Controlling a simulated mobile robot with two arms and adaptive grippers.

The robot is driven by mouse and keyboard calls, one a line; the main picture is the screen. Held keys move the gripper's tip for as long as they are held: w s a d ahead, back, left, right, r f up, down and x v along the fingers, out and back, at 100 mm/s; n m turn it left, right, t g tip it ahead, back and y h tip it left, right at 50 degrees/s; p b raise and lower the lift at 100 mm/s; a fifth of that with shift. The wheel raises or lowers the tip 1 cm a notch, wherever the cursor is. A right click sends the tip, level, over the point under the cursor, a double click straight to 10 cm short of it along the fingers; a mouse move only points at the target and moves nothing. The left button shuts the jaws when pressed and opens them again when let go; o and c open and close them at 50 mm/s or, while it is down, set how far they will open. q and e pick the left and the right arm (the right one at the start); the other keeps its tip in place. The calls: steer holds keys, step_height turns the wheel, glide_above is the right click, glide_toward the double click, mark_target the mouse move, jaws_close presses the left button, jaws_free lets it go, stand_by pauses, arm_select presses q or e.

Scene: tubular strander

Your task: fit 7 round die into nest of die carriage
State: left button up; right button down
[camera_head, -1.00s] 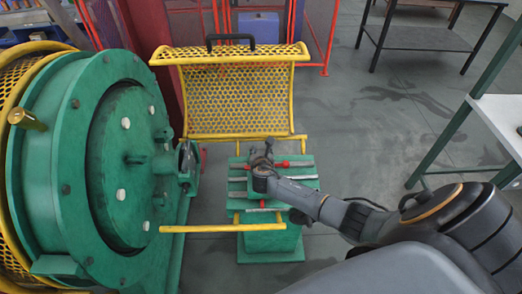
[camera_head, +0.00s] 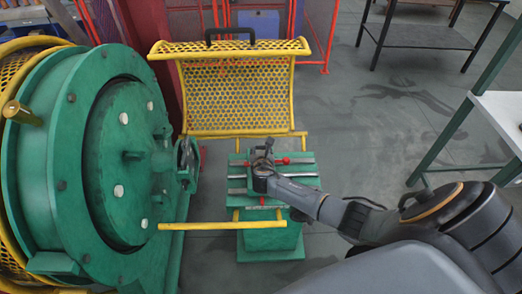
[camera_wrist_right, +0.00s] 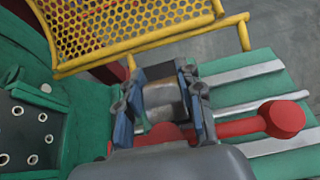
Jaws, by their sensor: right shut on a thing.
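My right gripper (camera_head: 263,153) is over the green railed stand (camera_head: 306,183) beside the big green drum. In the right wrist view, its two blue-padded fingers (camera_wrist_right: 165,112) are shut on a small grey, round-faced piece (camera_wrist_right: 163,96), which looks like the round die. Dark blocks, perhaps part of the die carriage, show just behind the piece. Whether it touches them or sits in the nest I cannot tell. In the head view, gripper and wrist hide the die and the nest. My left gripper is not in view.
Red ball-ended handles (camera_wrist_right: 284,118) lie across the stand close to the gripper. A yellow perforated guard (camera_head: 238,95) stands behind it, and a yellow bar (camera_head: 208,227) crosses in front. The green drum (camera_head: 125,165) is at left. Open floor lies to the right.

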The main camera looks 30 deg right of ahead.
steer(key=shift+w, duration=0.1)
steer(key=c, duration=0.8)
jaws_free()
steer(key=shift+f, duration=0.15)
steer(key=v, duration=1.2)
steer(key=shift+a, duration=0.1)
